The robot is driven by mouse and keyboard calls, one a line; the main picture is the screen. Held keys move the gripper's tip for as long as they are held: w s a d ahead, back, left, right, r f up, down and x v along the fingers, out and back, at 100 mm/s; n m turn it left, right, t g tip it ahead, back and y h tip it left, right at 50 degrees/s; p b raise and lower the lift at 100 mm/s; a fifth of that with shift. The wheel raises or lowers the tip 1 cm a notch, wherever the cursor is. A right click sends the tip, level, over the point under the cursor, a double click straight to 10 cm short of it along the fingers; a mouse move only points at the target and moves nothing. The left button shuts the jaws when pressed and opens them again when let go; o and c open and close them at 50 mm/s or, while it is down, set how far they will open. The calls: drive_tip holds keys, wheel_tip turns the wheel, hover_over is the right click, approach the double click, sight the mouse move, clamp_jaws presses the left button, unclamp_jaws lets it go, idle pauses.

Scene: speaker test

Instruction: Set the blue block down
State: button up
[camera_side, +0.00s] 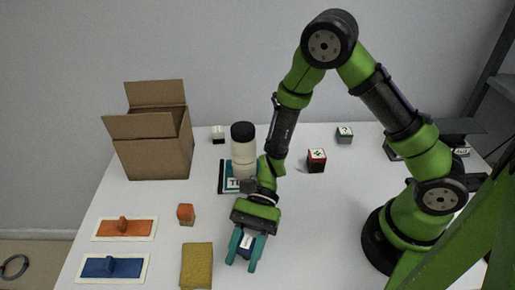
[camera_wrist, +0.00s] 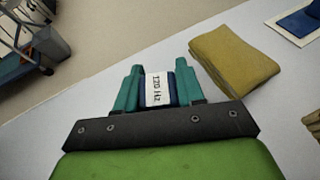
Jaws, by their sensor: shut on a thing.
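The blue block (camera_wrist: 159,88) carries a white label reading "120 Hz" in the wrist view. My gripper (camera_wrist: 157,84) is shut on it, with one teal finger on each side. In the side view my gripper (camera_side: 244,262) points down near the front of the white table (camera_side: 320,240). The blue block (camera_side: 245,242) is partly hidden there between the fingers. I cannot tell whether the block touches the table or is held just above it.
A folded yellow cloth (camera_side: 197,265) lies left of my gripper. A white bottle (camera_side: 243,160) and a cardboard box (camera_side: 152,145) stand behind. Table right of my gripper is clear.

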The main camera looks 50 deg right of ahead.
drive_tip(key=shift+f, duration=0.4)
drive_tip(key=shift+f, duration=0.1)
drive_tip(key=o, duration=1)
drive_tip(key=shift+o, duration=0.2)
